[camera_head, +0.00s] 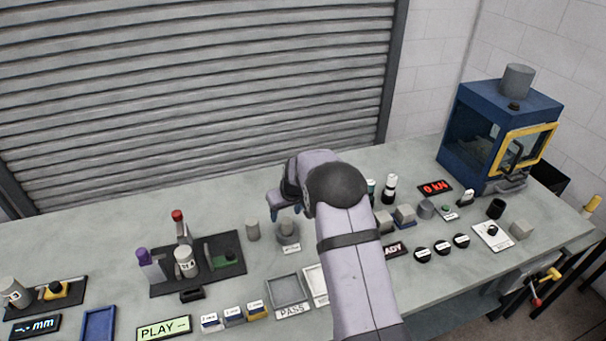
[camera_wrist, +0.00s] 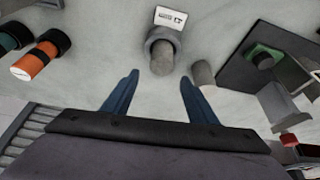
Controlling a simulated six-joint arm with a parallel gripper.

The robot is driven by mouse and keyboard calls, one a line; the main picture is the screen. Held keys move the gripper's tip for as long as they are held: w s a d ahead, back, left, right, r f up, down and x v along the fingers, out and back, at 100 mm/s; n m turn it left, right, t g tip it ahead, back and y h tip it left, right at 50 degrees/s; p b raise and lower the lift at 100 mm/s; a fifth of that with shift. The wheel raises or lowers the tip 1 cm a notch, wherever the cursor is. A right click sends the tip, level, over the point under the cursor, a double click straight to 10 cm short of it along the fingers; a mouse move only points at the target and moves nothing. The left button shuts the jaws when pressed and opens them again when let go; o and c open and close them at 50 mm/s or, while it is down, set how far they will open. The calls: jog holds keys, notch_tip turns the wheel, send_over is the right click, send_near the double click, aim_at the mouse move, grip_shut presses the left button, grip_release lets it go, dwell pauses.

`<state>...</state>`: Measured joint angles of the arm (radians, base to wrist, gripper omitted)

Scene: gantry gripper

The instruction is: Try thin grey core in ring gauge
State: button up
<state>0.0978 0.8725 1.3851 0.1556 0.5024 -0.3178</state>
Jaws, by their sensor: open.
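The ring gauge (camera_head: 289,243) is a grey ring on the bench, with a small label beside it. It also shows in the wrist view (camera_wrist: 150,42). A grey core (camera_head: 287,224) stands upright in the ring; its top shows in the wrist view (camera_wrist: 161,62). A second grey core (camera_head: 252,231) stands on the bench left of the ring, and right of it in the wrist view (camera_wrist: 203,75). I cannot tell which core is the thin one. My gripper (camera_wrist: 158,82) is open and empty, its fingertips apart from the core in the ring.
A black fixture plate (camera_head: 215,270) with upright parts lies left of the loose core. A PASS tray (camera_head: 287,289) lies in front of the ring gauge. Dark and pale bottles (camera_head: 390,189) stand right of my arm. A blue machine (camera_head: 490,130) stands at the back right.

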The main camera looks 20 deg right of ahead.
notch_tip(320, 180, up, 3)
jog(key=shift+f+p, duration=0.15)
jog(key=shift+p, duration=0.4)
jog(key=shift+s+a+f+m, duration=0.15)
jog(key=shift+s+f+m, duration=0.4)
jog(key=shift+s, duration=0.25)
jog(key=shift+s+r+m+h, duration=0.15)
jog(key=shift+r+m+h, duration=0.05)
jog(key=shift+m+h, duration=0.15)
jog(key=r, duration=0.2)
jog(key=w+d+r+m, duration=0.1)
jog(key=shift+w+d+r+h, duration=0.1)
jog(key=shift+r+h, duration=0.05)
jog(key=shift+h, duration=0.1)
jog(key=w+d+r+m+b, duration=0.1)
jog(key=w+d+r+b, duration=0.1)
jog(key=w+d+b, duration=0.3)
jog(key=shift+d+r+b, duration=0.15)
jog(key=shift+d+b, duration=0.35)
jog(key=shift+d, duration=0.15)
